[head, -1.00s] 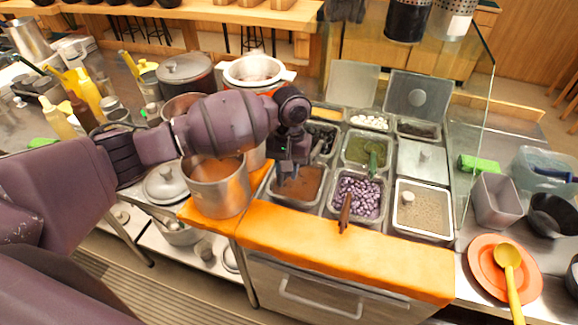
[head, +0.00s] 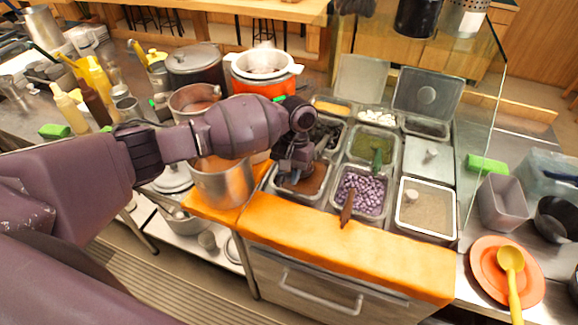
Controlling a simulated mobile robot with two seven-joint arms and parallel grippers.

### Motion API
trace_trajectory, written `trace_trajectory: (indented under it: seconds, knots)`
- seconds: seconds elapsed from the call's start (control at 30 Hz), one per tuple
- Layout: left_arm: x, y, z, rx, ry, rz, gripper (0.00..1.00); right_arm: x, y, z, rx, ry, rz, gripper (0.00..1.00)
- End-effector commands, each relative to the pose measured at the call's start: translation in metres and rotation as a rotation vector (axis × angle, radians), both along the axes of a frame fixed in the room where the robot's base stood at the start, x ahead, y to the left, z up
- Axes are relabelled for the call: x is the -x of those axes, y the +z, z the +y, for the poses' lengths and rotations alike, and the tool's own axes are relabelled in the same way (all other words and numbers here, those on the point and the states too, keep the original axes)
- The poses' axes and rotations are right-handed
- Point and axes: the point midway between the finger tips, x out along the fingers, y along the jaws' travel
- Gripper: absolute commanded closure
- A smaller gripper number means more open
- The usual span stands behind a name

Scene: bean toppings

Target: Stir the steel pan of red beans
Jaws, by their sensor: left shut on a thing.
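A steel pan of smooth reddish-brown beans (head: 312,182) sits in the counter's front row. My left gripper (head: 292,172) is low over this pan, pointing down. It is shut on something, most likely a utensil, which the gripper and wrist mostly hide. I cannot tell how deep its end is in the beans. To the right is a steel pan of purple beans (head: 368,190) with a brown spoon (head: 347,208) leaning on its front edge. My right gripper is not in view.
A steel pot (head: 222,185) stands close left of the bean pan, under my forearm. Behind are a green-topping pan (head: 372,145) and an orange cooker (head: 262,75). An orange ledge (head: 340,250) runs along the front. A glass guard (head: 492,110) stands right.

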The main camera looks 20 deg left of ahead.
Motion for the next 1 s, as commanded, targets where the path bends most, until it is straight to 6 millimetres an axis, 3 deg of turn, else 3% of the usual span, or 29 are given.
trace_trajectory:
  seconds: [0.13,0.27,0.5,0.7,1.0]
  knots:
    - [-0.002,-0.017,0.000,-0.002,0.000,0.010,1.00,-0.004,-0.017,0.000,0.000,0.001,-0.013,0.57]
    - [-0.002,-0.029,0.000,-0.001,-0.001,0.025,1.00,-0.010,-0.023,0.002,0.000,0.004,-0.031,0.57]
    - [0.008,-0.045,0.001,0.008,-0.002,-0.100,1.00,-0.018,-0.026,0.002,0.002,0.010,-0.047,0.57]
    - [0.011,-0.049,0.001,0.012,0.000,-0.165,1.00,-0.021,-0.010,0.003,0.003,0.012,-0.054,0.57]
    - [0.011,-0.052,0.001,0.012,0.000,-0.179,1.00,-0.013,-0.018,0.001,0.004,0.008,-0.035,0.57]
